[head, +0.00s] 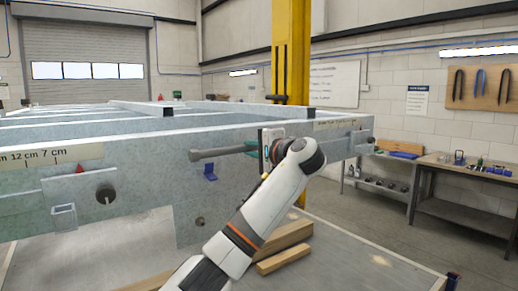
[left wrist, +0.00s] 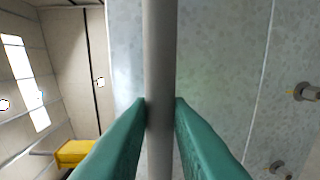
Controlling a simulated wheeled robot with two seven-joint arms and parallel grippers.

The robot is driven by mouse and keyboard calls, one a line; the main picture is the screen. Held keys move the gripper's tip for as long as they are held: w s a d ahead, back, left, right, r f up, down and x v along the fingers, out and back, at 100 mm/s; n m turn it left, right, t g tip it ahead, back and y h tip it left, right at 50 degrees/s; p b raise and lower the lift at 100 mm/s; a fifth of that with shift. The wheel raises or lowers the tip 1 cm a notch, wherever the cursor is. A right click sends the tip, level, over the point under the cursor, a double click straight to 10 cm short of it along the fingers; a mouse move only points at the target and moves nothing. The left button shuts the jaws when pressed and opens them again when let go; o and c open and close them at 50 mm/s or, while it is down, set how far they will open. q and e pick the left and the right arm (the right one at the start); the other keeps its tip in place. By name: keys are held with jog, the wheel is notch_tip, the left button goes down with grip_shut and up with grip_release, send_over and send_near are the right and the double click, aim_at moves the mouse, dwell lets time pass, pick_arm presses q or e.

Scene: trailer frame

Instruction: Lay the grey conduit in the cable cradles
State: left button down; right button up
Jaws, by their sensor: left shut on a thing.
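The grey conduit (head: 220,152) is a straight bar with a thicker left end, held roughly level in front of the near face of the trailer frame (head: 140,150). My left gripper (head: 252,147) has teal fingers and is shut on the conduit near the arm. In the left wrist view, the conduit (left wrist: 160,50) runs up between the two teal fingers (left wrist: 160,105). A small blue bracket (head: 210,173), perhaps a cable cradle, is on the frame's face just below the conduit. The conduit's right part is hidden behind my wrist. My right gripper is not in view.
A grey bracket (head: 63,216) and a dark round stub (head: 105,194) stick out from the frame at left. Wooden blocks (head: 285,246) lie below. A workbench (head: 465,172) stands at right, and a yellow column (head: 291,55) rises behind the frame.

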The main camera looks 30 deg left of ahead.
pick_arm(q)
jog(key=shift+x, duration=1.2)
jog(key=shift+a+f, duration=0.25)
jog(key=shift+f, duration=0.15)
jog(key=shift+d+f+b, duration=0.2)
jog(key=shift+f+b, duration=0.4)
jog(key=shift+f, duration=0.25)
jog(key=shift+f+b, duration=0.4)
jog(key=shift+f, duration=0.65)
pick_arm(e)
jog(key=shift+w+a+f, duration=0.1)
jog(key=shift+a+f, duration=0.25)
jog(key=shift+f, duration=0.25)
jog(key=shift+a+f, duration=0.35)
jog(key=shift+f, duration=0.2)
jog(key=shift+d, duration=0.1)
pick_arm(q)
jog(key=c, duration=1.3)
grip_release()
jog(key=shift+o, duration=0.2)
